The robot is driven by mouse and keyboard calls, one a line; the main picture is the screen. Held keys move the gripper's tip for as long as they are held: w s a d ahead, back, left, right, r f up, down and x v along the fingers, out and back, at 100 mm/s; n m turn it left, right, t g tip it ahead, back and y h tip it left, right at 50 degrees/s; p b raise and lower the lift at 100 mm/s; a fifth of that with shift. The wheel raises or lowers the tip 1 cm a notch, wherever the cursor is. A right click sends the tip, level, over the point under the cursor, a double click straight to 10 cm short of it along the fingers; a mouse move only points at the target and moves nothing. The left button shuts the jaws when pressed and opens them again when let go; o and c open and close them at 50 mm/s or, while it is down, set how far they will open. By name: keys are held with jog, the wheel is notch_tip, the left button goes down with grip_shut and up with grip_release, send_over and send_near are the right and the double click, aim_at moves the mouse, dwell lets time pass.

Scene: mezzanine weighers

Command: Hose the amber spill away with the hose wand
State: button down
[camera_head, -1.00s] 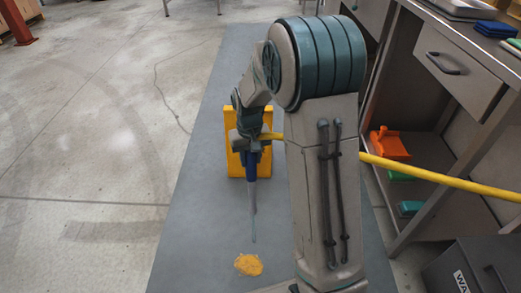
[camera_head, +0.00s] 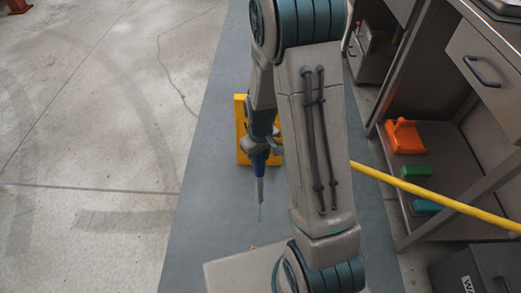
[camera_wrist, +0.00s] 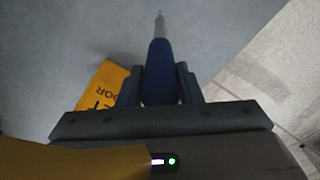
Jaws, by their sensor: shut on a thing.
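My gripper (camera_head: 261,141) is shut on the blue hose wand (camera_head: 260,165), which points down at the grey floor strip. In the wrist view, the wand (camera_wrist: 161,72) stands between the two fingers of my gripper (camera_wrist: 159,84), its grey nozzle pointing away. A thin pale-blue line shows below the nozzle in the head view; I cannot tell if it is water. Only a small yellowish sliver of the amber spill (camera_head: 252,246) shows, just above my arm's pale link, which may hide more of it. No spill is visible in the wrist view.
A yellow floor sign (camera_head: 241,125) stands behind the wand and shows in the wrist view (camera_wrist: 108,84). A metal bench (camera_head: 465,150) with an orange item (camera_head: 405,138) lines the right.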

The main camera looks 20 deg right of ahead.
aim_at(262, 177)
jog(key=shift+s+d+f+n, duration=0.15)
jog(key=shift+s+f+n, duration=0.15)
jog(key=shift+s, duration=0.35)
notch_tip(262, 177, down, 6)
jog(key=b, duration=0.4)
jog(key=shift+r+b, duration=0.1)
jog(key=shift+b, duration=0.2)
